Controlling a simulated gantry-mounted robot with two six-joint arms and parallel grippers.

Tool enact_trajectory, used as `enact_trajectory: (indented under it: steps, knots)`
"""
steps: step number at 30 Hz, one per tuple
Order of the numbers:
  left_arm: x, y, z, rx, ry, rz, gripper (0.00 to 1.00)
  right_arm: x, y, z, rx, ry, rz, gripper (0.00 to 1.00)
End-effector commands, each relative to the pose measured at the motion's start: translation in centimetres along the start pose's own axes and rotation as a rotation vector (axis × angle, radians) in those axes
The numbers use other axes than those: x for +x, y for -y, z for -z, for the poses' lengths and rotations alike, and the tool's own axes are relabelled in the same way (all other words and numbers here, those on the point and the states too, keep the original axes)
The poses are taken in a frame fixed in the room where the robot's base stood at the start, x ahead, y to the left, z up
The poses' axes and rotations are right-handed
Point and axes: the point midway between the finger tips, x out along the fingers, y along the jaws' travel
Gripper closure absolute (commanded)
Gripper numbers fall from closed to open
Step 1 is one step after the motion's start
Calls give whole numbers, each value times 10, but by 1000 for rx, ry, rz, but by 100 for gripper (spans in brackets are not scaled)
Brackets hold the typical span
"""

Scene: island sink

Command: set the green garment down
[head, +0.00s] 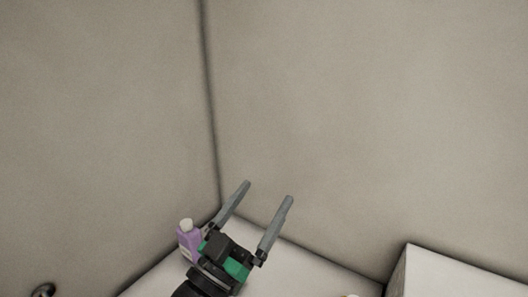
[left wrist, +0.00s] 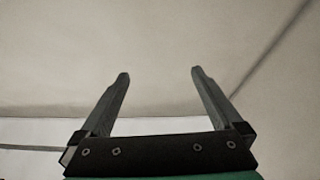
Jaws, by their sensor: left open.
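My left gripper (head: 268,192) is in the lower middle of the head view, its two grey fingers spread and pointing up toward the wall corner. In the left wrist view the same gripper (left wrist: 160,76) is open with nothing between its fingers. The green patches at its base look like part of the gripper body. I see no green garment in either view. My right gripper is not in view.
A purple bottle with a white cap (head: 188,240) stands just left of my left gripper, partly behind it. Plain beige walls (head: 360,110) meet in a corner behind. A white block (head: 440,275) is at the lower right. A dark round object (head: 43,290) shows at the lower left.

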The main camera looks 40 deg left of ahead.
Motion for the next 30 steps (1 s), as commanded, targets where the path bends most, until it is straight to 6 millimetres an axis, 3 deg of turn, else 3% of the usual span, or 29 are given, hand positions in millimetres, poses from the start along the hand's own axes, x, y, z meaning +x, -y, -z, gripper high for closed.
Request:
enact_trajectory:
  steps: [1,3,6,9,12,21,30]
  knots:
    - [10,-23,54,-16,-102,-46,0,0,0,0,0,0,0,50]
    - [12,-48,114,-37,-212,-99,0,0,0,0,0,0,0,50]
    - [6,-69,175,-59,-325,-149,0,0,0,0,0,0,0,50]
    - [0,-79,204,-71,-380,-173,0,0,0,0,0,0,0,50]
    - [-2,-81,211,-73,-393,-178,0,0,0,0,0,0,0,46]
    - [-1,-80,209,-72,-390,-176,0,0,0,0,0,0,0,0]
    - [-1,-80,209,-72,-389,-176,0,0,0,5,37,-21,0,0]
